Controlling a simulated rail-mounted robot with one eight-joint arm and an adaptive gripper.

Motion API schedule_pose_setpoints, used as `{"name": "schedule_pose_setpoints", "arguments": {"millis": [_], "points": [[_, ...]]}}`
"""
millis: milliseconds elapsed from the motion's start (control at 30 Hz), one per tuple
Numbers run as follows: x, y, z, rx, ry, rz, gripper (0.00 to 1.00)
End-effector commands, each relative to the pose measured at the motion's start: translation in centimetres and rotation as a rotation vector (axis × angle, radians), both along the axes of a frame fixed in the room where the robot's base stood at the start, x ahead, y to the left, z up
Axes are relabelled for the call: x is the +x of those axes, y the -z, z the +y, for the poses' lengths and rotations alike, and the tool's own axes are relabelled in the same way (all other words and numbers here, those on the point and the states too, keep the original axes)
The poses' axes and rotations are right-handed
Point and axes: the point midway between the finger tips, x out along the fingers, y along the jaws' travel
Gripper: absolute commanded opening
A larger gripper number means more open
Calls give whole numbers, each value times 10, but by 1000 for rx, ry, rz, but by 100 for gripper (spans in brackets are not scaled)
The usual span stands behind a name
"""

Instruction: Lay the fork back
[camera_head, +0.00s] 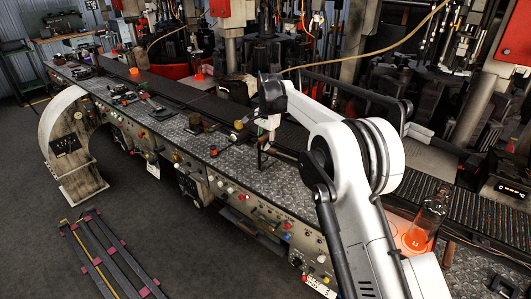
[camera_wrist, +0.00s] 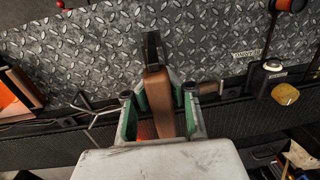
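In the wrist view, my gripper (camera_wrist: 160,105) has its two green-padded fingers on either side of a brown handle (camera_wrist: 158,92) with a dark metal end. The handle looks like part of the fork, and the pads appear to lie against it. A thin branched metal rod (camera_wrist: 90,112) shows left of the gripper; its link to the handle is hidden. In the head view, my gripper (camera_head: 266,143) is over the patterned metal bench (camera_head: 225,140), by a dark bracket-like shape (camera_head: 263,160). The handle is too small to make out there.
A dark conveyor (camera_head: 185,92) runs behind the bench, with machinery beyond it. A yellow knob (camera_wrist: 285,94) and a black-and-orange part (camera_wrist: 290,5) lie right of my gripper. Patterned plate beyond my gripper is mostly bare.

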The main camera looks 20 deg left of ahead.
Motion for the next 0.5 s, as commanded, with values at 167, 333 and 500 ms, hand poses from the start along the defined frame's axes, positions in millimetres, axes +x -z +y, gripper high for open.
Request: {"name": "schedule_pose_setpoints", "arguments": {"millis": [167, 333, 500], "points": [[3, 7, -1, 0, -1, 0, 0], [3, 28, -1, 0, -1, 0, 0], [3, 42, -1, 0, -1, 0, 0]]}}
